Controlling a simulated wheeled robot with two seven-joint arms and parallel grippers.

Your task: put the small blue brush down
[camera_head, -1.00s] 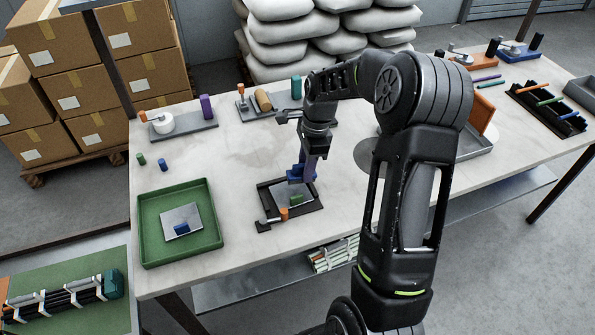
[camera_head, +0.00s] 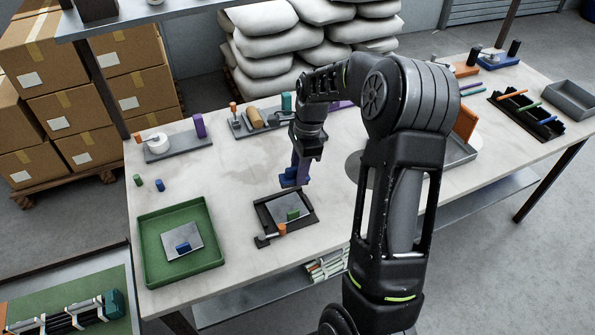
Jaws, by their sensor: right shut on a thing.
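The small blue brush (camera_head: 292,182) is in the jaws of my right gripper (camera_head: 300,164), its blue lower end pointing down. Brush and gripper are just behind the dark tray (camera_head: 309,219), apart from the metal plate (camera_head: 277,206) in it. I cannot tell whether the brush touches the table. A green block (camera_head: 293,214) is on that plate, with an orange-ended handle (camera_head: 282,230) at the tray's front edge. My left gripper is not in view.
A green tray (camera_head: 151,270) at left holds a plate with a blue block (camera_head: 183,247). Small green (camera_head: 138,180) and blue (camera_head: 160,185) cylinders stand behind it. Fixtures line the back edge. The table between green and dark trays is clear.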

